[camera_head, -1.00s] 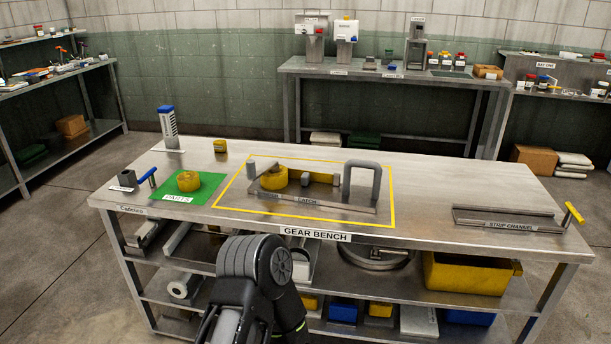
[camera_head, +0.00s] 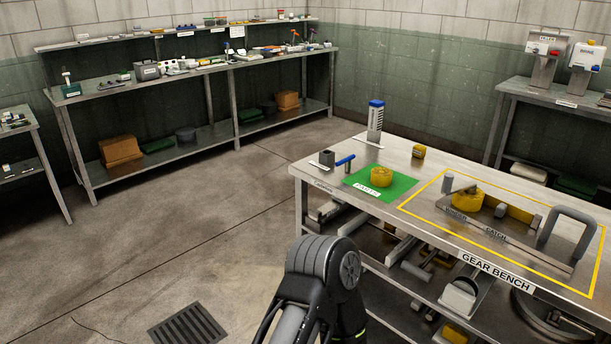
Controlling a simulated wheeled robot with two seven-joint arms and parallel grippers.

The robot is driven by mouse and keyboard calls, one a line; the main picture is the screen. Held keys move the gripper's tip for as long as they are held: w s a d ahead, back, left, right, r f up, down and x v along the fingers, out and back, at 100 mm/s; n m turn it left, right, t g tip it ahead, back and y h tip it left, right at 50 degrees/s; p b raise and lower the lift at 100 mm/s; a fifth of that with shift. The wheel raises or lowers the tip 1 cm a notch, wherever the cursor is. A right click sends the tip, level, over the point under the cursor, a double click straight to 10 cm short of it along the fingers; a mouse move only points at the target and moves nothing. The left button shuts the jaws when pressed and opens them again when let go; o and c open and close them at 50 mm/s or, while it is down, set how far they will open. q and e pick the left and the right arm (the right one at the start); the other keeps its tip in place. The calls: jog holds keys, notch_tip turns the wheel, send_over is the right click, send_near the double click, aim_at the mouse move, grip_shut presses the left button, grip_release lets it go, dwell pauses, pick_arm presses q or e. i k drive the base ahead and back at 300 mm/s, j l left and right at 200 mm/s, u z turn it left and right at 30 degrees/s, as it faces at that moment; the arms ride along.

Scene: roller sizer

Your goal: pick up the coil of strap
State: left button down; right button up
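A yellow ring-shaped roll (camera_head: 381,176) lies on a green mat (camera_head: 358,183) labelled PARTS, at the bench's left end. A second yellow roll (camera_head: 467,200) sits in a grey fixture (camera_head: 520,244) inside a yellow outline on the bench. Nothing in view is labelled as a coil of strap, and I cannot tell which thing it is. One of my arms (camera_head: 322,268) rises from the bottom middle, in front of the bench, touching neither roll. Its gripper fingers do not show, and the other arm is out of the picture.
The gear bench (camera_head: 468,232) fills the right side. A blue-topped grey holder (camera_head: 375,122) and a small yellow block (camera_head: 418,151) stand on it. A long shelf (camera_head: 215,75) with many small items runs along the back wall. The floor (camera_head: 170,215) at left is mostly clear.

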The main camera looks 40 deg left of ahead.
aim_at(381, 177)
jog(key=u, duration=1)
jog(key=i+j+z, duration=0.1)
jog(key=z, duration=0.35)
jog(key=j+z, duration=0.15)
jog(key=z, duration=0.35)
jog(key=i+j+z, duration=0.1)
jog(key=z, duration=0.35)
jog(key=j+z, duration=0.25)
jog(key=z, duration=0.25)
jog(key=j+z, duration=0.15)
jog(key=z, duration=0.3)
jog(key=k+j+z, duration=0.2)
jog(key=j, duration=0.35)
jog(key=k+j+z, duration=0.2)
jog(key=j, duration=0.4)
jog(key=k+j+z, duration=0.2)
jog(key=j, duration=0.3)
jog(key=k+j+z, duration=0.2)
jog(key=j, duration=0.3)
jog(key=k+j+z, duration=0.2)
jog(key=j, duration=0.3)
jog(key=k+j+z, duration=0.2)
jog(key=k+j, duration=0.7)
jog(key=j, duration=0.2)
